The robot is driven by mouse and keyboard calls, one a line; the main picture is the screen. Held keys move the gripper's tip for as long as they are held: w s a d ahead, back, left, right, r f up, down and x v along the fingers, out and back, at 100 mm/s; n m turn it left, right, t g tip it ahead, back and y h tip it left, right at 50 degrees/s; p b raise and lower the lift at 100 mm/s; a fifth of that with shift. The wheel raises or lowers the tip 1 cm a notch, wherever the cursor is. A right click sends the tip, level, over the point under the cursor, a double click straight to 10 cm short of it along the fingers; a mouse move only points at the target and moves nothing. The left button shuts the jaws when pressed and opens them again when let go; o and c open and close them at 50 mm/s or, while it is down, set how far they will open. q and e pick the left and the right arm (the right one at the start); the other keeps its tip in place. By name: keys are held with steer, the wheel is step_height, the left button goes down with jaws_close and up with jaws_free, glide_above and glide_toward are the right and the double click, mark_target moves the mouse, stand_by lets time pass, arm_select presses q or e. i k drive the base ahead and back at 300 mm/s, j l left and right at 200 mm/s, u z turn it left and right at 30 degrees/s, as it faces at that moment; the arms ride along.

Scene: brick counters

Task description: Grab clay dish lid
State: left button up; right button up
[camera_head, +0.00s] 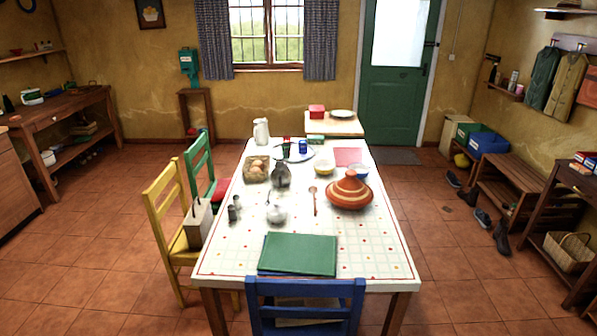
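The clay dish is an orange-red tagine with dark and pale bands. Its conical lid (350,185) sits on the round base (349,204), on the right side of the dining table (240,250). The lid looks closed on the base, with its narrow knob pointing up. Neither of my grippers shows in the head view, so nothing is seen touching the dish.
A wooden spoon (313,200) lies left of the dish, and a blue bowl (360,172) stands just behind it. A green folder or mat (298,254) lies at the table's near edge. A blue chair (305,298) stands in front; yellow (164,222) and green (199,165) chairs stand left. Floor right of the table is open.

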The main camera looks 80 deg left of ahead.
mark_target(348, 190)
steer(key=u, duration=2.35)
